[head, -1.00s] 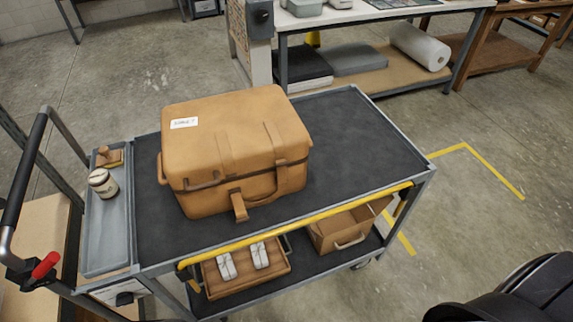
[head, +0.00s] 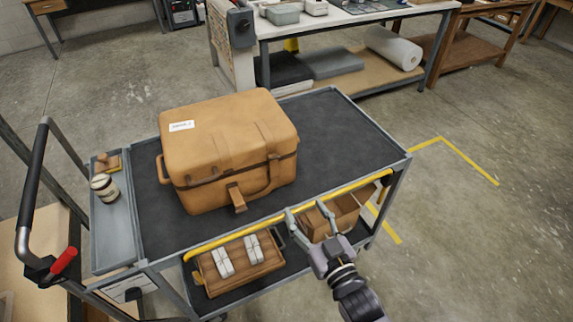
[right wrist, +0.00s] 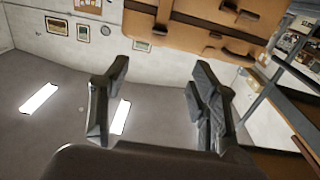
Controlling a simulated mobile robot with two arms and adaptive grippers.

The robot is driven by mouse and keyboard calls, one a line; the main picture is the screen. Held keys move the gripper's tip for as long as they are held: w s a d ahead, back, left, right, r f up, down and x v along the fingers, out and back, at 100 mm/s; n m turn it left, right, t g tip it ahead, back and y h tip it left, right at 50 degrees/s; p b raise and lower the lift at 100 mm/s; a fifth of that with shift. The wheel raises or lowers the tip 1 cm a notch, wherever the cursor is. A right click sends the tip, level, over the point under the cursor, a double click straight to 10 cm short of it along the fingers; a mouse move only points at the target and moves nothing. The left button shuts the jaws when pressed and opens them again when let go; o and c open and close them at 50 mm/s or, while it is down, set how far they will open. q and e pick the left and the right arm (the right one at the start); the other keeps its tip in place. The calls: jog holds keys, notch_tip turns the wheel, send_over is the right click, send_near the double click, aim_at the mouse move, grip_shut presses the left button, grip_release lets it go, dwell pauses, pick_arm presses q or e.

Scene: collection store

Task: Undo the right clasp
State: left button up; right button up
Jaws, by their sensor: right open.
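The tan case (head: 220,125) stands closed on the cart's top deck, with a white label on its lid. A strap with a tab (head: 237,197) hangs at the middle of its front. The right clasp (head: 273,163) appears as a strap at the right of the front; whether it is fastened is too small to tell. My right gripper (head: 308,212) is open and empty, in front of the case to the lower right, apart from it, by the yellow rail. In the right wrist view its fingers (right wrist: 158,82) are spread, with the case (right wrist: 185,35) beyond at the top. My left gripper is out of view.
The yellow rail (head: 215,240) runs along the cart's front edge. A grey side tray (head: 112,235) holds a jar (head: 104,187) and a brush-like item. The lower shelf holds a wooden tray (head: 205,275) and a box (head: 342,222). The deck right of the case is clear.

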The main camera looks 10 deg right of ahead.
aim_at(275, 159)
jog(key=p+x, duration=0.3)
jog(key=x, duration=1.4)
jog(key=shift+w+f, duration=0.15)
jog(key=shift+w, duration=0.15)
grip_shut()
